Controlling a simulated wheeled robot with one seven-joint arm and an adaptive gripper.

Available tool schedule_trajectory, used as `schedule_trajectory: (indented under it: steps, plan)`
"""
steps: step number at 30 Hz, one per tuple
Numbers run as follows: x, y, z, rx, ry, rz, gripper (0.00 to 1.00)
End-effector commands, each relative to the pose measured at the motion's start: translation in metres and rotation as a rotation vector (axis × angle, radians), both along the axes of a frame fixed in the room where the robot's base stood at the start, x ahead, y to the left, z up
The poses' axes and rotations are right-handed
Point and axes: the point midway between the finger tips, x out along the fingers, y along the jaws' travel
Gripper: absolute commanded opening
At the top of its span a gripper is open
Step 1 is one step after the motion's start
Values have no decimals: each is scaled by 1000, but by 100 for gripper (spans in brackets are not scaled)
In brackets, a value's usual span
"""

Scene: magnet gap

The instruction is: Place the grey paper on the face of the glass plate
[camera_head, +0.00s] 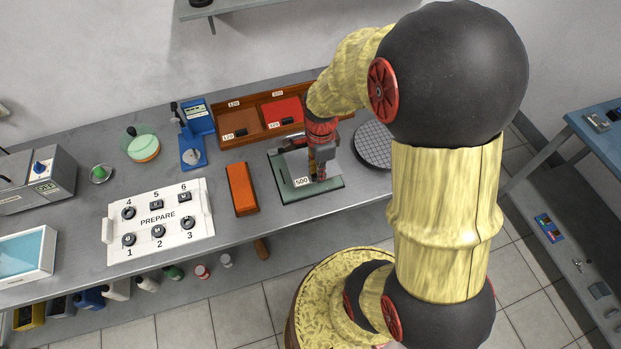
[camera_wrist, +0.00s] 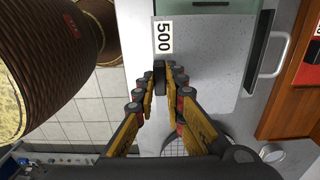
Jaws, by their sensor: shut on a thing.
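The grey paper (camera_wrist: 205,65) is a flat sheet with a white "500" label at one edge. It also shows in the head view (camera_head: 293,162), over the green-edged glass plate (camera_head: 325,191) on the bench. My gripper (camera_wrist: 166,70) has its fingertips together at the label edge of the paper, shut on it. In the head view my gripper (camera_head: 317,176) is low over the plate and hides part of the paper. I cannot tell whether the paper lies flush on the plate.
A wooden tray (camera_head: 226,122) with labelled compartments stands behind. An orange block (camera_head: 241,189) lies left of the plate, a round gridded disc (camera_head: 371,143) to the right. A white PREPARE panel (camera_head: 158,218) is further left. The bench's front edge is close to the plate.

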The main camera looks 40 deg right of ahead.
Motion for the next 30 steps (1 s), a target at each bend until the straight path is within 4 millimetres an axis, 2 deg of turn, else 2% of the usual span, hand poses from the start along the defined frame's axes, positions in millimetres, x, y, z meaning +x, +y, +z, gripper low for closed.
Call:
schedule_trajectory:
  steps: [1,6,13,19,30]
  plan:
    - [7,2,-11,1,3,2,0]
    - [22,3,-27,0,-1,1,0]
    - [32,4,-39,0,-1,1,0]
    - [33,5,-67,0,1,0,0]
    - [33,4,-72,-1,-2,0,0]
